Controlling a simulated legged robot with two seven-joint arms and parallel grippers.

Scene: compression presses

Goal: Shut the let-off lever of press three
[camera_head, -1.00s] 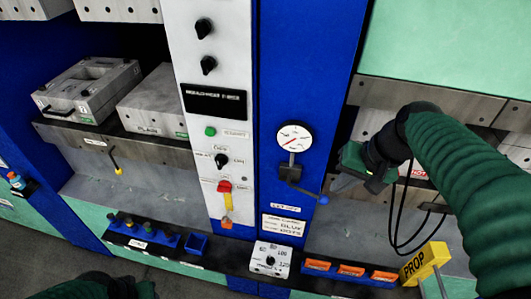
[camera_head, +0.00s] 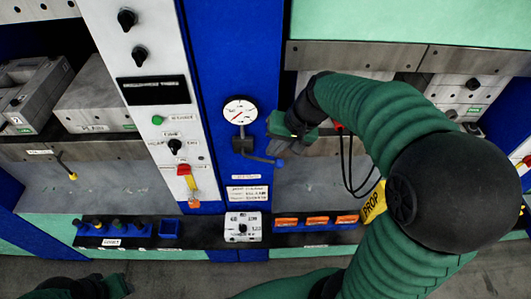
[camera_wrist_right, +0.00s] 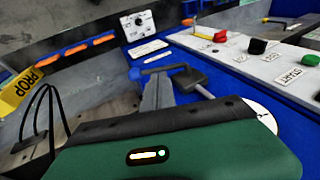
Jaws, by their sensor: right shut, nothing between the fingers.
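The let-off lever (camera_head: 262,159) is a dark arm with a blue tip on a dark valve under the round gauge (camera_head: 240,110), on the blue column. It slants down to the right. In the right wrist view the dark valve and lever (camera_wrist_right: 190,80) are just beyond the fingers. My right gripper (camera_head: 278,147) is shut and empty, beside the lever's blue tip; I cannot tell whether they touch. It also shows in the right wrist view (camera_wrist_right: 157,91), its fingers together.
A white control panel (camera_head: 150,95) with knobs and a red-handled switch (camera_head: 184,170) stands left of the column. Black cables hang below my right wrist.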

